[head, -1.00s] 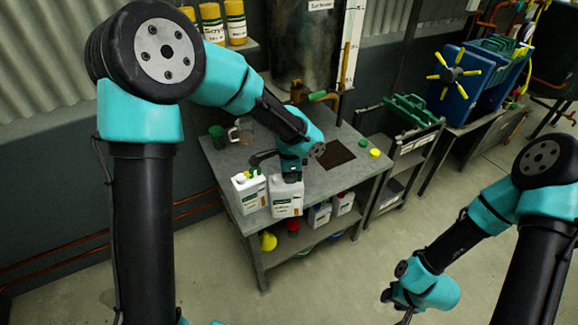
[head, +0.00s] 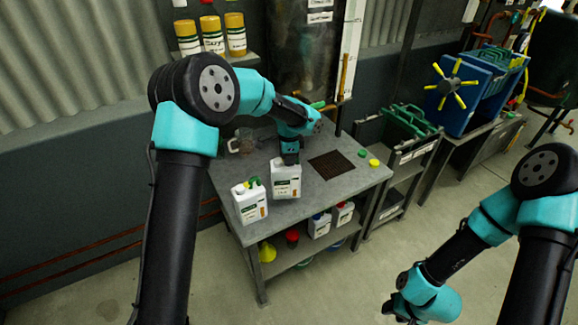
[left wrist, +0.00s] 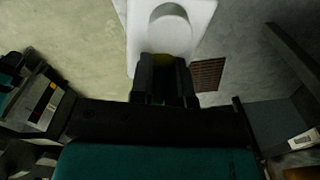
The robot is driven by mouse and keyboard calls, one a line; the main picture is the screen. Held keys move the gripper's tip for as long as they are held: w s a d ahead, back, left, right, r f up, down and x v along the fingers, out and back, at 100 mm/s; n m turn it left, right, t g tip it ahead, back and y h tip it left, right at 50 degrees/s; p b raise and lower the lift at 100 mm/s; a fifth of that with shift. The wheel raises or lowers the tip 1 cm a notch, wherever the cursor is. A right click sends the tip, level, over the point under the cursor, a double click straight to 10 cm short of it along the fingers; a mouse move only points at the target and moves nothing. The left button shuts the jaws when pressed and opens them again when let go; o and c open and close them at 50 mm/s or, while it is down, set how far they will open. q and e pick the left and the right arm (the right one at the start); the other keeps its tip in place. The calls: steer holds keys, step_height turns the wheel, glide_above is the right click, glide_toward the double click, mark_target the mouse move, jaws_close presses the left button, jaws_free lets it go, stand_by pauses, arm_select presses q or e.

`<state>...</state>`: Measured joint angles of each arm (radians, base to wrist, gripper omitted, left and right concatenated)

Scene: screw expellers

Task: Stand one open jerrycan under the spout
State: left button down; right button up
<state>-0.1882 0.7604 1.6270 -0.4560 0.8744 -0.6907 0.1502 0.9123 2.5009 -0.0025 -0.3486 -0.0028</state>
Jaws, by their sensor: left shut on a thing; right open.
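My left gripper (head: 289,160) is shut on the top of a white jerrycan (head: 286,182) at the table's left half. This jerrycan also fills the top middle of the left wrist view (left wrist: 200,15), with the fingers (left wrist: 165,75) at its handle. I cannot tell whether its base touches the table. A second white jerrycan (head: 249,206), with a green part on top, stands at the table's front left corner. The dark grate (head: 331,165) lies right of the held jerrycan. The spout is mostly hidden behind my left arm. My right gripper (head: 404,312) is open and empty at lower right.
A green cap (head: 362,153) and a yellow cap (head: 374,162) lie right of the grate. A clear jug (head: 243,141) stands at the table's back left. The tall dark tank (head: 305,60) rises behind. More jerrycans (head: 319,224) and a yellow funnel (head: 267,252) are on the lower shelf.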

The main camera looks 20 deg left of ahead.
arm_select(q)
steer(key=shift+f, duration=1.8)
steer(key=c, duration=1.1)
jaws_free()
steer(key=shift+f, duration=0.1)
step_height(320, 180, up, 12)
steer(key=shift+r, duration=0.2)
